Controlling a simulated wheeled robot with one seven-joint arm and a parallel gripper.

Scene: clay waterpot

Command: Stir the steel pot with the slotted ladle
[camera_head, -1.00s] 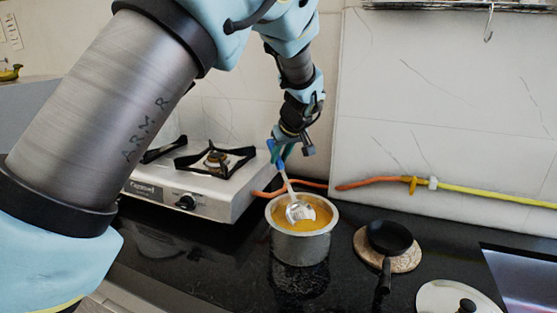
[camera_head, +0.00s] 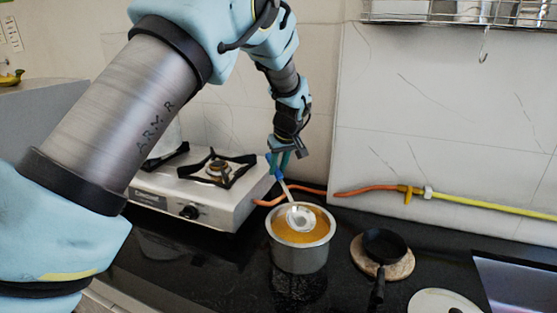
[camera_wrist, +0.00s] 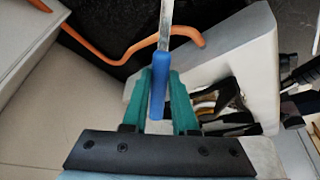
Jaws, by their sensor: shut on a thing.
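The steel pot (camera_head: 299,256) stands on the black counter and holds orange-yellow liquid. The slotted ladle (camera_head: 300,217) has its silver head at the liquid's surface inside the pot, and its handle leans up to the left. My gripper (camera_head: 279,162) is above the pot's back left side, shut on the ladle's blue handle. In the wrist view the green fingers of my gripper (camera_wrist: 160,100) press both sides of the blue handle (camera_wrist: 159,85), and the metal shaft runs up out of the picture. The ladle head is outside the wrist view.
A gas stove (camera_head: 200,190) stands left of the pot, close to it. An orange hose (camera_head: 345,192) runs behind the pot along the wall. A small black pan (camera_head: 384,245) sits on a round board to the right, with a pale lid (camera_head: 440,302) in front.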

